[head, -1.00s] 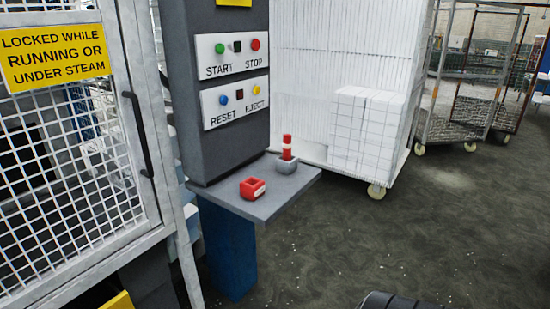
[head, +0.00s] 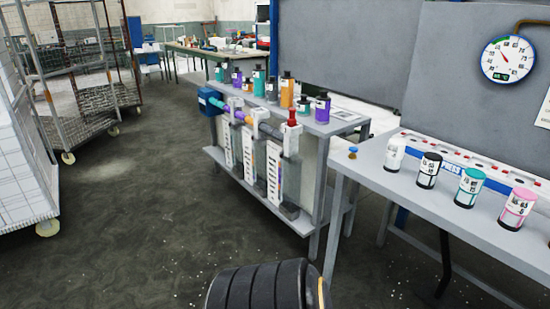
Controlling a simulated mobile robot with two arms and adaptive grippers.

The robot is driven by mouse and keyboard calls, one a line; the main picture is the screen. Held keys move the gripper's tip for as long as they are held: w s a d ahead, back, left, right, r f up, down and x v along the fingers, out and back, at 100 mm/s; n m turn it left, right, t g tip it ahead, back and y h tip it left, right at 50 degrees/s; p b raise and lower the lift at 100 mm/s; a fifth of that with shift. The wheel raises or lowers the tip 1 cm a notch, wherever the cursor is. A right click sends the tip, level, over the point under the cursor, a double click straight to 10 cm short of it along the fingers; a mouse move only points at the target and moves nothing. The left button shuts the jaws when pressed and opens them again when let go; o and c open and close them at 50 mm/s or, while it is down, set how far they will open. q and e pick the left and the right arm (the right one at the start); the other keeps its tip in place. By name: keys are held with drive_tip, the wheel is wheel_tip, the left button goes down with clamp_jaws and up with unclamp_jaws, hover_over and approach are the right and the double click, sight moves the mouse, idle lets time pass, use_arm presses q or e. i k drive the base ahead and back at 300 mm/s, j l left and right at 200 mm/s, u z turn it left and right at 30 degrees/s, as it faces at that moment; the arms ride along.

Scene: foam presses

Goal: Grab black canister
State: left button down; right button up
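The black canister (head: 430,170) stands upright on the grey table at the right in the head view. It has a black top, a white label band and a black base. A white canister (head: 394,154) stands to its left, and a teal one (head: 469,187) and a pink one (head: 517,208) stand to its right, all in a row and apart. A black ribbed part of my own arm shows at the bottom centre. Neither gripper is in view.
Wire carts (head: 88,95) stand at the left. The dark floor between is clear.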

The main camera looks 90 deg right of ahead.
sight(431, 162)
drive_tip(key=z, duration=4.3)
